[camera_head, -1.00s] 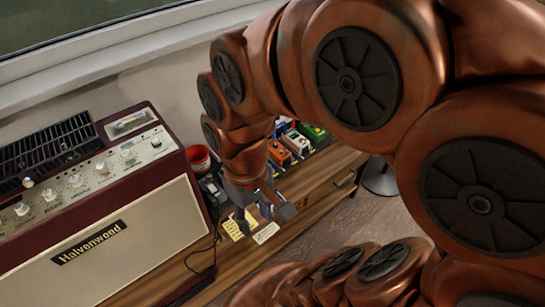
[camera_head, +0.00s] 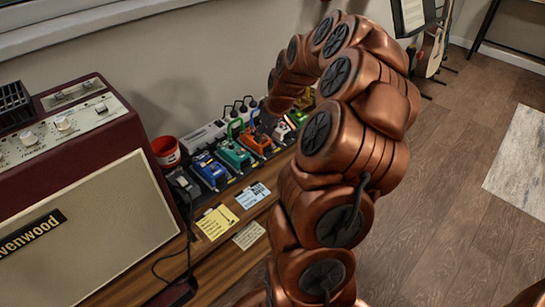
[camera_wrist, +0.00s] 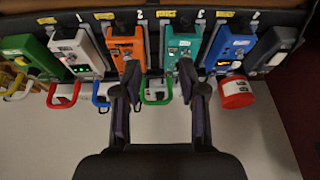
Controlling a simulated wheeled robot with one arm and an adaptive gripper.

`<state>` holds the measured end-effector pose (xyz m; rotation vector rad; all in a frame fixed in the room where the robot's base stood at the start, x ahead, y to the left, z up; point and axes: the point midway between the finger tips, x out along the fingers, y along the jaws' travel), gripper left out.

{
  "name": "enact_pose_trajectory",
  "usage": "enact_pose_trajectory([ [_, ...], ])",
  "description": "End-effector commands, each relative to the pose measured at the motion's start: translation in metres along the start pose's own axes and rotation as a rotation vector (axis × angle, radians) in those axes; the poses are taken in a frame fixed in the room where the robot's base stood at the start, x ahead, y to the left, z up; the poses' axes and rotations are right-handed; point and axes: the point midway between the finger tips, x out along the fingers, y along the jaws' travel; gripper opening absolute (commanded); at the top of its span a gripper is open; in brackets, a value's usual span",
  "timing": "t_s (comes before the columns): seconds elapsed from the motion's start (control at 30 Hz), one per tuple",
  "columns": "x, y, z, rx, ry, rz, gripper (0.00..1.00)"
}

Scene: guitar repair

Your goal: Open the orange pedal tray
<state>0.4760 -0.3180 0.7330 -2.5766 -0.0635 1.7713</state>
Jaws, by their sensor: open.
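The orange pedal (camera_head: 256,140) stands in the row on the pedalboard, and it also shows in the wrist view (camera_wrist: 125,45). A blue handle (camera_wrist: 101,97) stands by its near end there, at the left. The teal pedal (camera_wrist: 181,50) is to its right, with a green handle (camera_wrist: 155,97) near it. My gripper (camera_wrist: 160,72) is open and empty. In the wrist view its left finger appears between the blue and green handles, its right finger right of the green one. I cannot tell its height above them. In the head view the gripper is hidden behind my arm.
An amplifier (camera_head: 90,215) stands at the left. Yellow (camera_head: 217,222) and blue (camera_head: 252,195) notes lie in front of the pedals. The floor at right is open; a guitar (camera_head: 431,52) stands behind.

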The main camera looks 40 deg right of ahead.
Motion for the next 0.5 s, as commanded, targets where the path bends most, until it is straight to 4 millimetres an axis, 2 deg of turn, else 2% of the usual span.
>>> enact_pose_trajectory([
  [0.03, 0.016, 0.019, 0.009, 0.015, 0.006, 0.013, 0.41],
  [0.1, 0.024, 0.037, 0.015, 0.023, 0.016, 0.030, 0.41],
  [0.2, 0.030, 0.052, 0.021, 0.030, 0.024, 0.044, 0.41],
  [0.5, 0.046, 0.058, 0.023, 0.031, 0.024, 0.047, 0.41],
])
